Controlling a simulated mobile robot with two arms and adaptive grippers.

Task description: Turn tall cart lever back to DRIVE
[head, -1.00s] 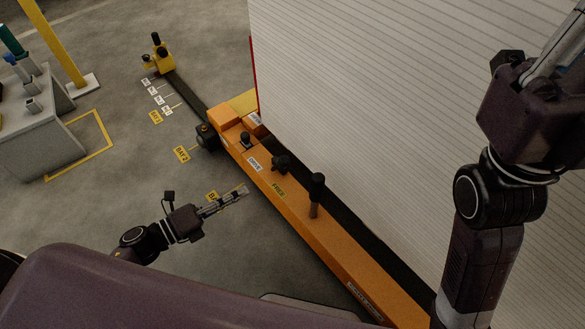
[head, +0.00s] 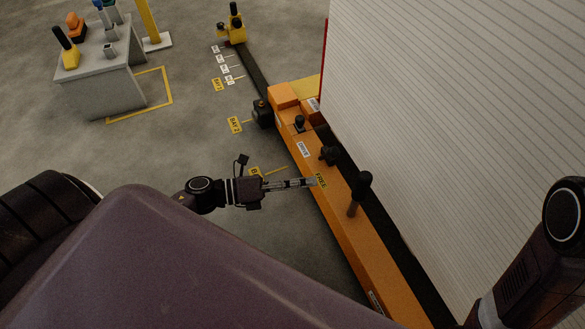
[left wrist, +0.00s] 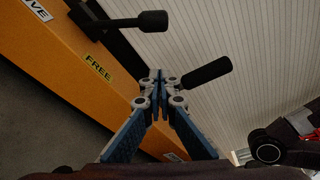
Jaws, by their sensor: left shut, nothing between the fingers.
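The tall cart lever (head: 362,187) has a long black handle on a thin stalk. It stands up from the orange cart beam (head: 345,225), on the FREE label's side. In the left wrist view its black handle (left wrist: 207,73) shows just right of the fingertips. The FREE label (head: 321,180) and the DRIVE label (head: 303,149) are on the beam. My left gripper (head: 313,182) is shut and empty, its tips over the beam edge by FREE, left of the tall lever. In the left wrist view the fingertips (left wrist: 160,77) look close to the stalk; contact cannot be told. My right gripper is out of view.
A short black lever (head: 330,155) and a knob (head: 299,123) sit farther along the beam. A white ribbed wall (head: 450,110) rises just behind it. A grey stand (head: 105,80) with colored handles is at upper left. The floor left of the beam is open.

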